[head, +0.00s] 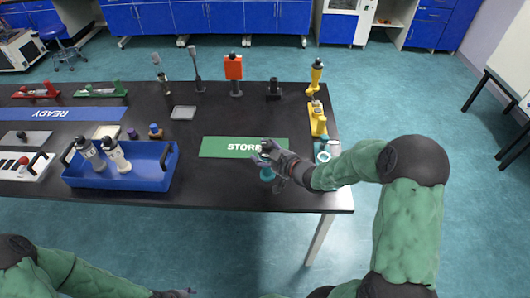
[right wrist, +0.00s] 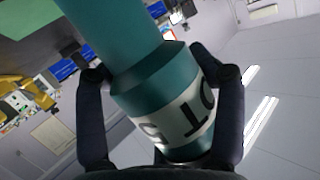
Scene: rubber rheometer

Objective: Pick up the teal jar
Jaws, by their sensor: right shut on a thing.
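The teal jar (right wrist: 150,85) with a white lettered band fills the middle of the right wrist view, tilted. My right gripper (right wrist: 165,80) has a dark finger on each side of it and is shut on it. In the head view my right gripper (head: 273,160) is over the front edge of the green STORE mat (head: 225,147). A teal part of the jar (head: 267,175) shows below the fingers, the rest being hidden by the hand. My left arm is at the bottom left of the head view. Only a dark bit of its gripper (head: 180,293) shows at the lower edge.
A blue tray (head: 150,178) with two white bottles stands left of the mat. A yellow tool (head: 317,118) and a teal-and-white item (head: 322,156) are near the table's right edge. An orange-headed stand (head: 234,72) is at the back. The table's front right is bare.

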